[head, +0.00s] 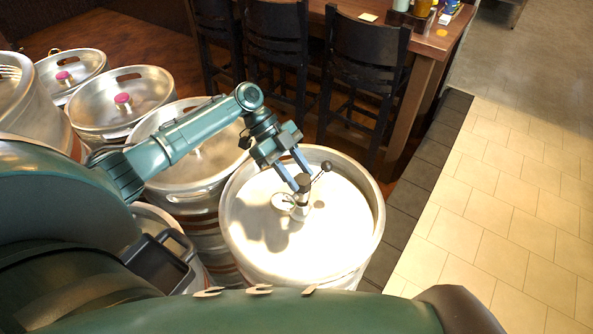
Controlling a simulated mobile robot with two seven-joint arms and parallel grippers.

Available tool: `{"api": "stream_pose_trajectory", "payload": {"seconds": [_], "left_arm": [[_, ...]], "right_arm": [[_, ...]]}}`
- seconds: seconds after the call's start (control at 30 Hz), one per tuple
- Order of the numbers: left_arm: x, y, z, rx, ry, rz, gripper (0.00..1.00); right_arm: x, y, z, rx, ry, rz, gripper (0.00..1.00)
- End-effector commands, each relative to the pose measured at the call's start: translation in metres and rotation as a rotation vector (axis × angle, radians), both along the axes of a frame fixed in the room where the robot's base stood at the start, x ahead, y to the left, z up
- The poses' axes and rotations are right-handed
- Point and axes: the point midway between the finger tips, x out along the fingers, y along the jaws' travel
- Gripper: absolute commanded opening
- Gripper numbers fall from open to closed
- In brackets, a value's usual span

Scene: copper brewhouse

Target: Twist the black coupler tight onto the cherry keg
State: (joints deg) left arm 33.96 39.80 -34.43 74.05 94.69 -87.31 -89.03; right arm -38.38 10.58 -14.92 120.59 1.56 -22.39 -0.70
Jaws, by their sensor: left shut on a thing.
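The keg (345,228) is a round steel keg with a raised rim and a brightly lit top, standing right of the other kegs. The coupler (299,209) stands roughly upright at the middle of its top, with a black upper part, a pale metal lower body and a side lever ending in a dark ball. My left gripper (301,184) reaches in from the upper left and is shut on the coupler's upper part. Whether the coupler is seated tight cannot be told, and no cherry marking shows. My right gripper is out of view.
Several steel kegs stand close together at left, including one with a pink cap (123,99). Dark chairs (363,75) and a wooden table (437,42) stand behind. The tiled floor (500,225) at right is clear.

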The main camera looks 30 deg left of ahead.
Motion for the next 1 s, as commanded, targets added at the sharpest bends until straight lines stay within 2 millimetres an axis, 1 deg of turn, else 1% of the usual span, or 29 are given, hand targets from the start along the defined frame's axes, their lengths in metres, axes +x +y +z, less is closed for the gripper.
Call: {"api": "stream_pose_trajectory", "payload": {"seconds": [1.0], "left_arm": [[0.0,0.0,-0.023,-0.001,-0.001,-0.001,0.08]], "right_arm": [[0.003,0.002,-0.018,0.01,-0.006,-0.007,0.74]]}}
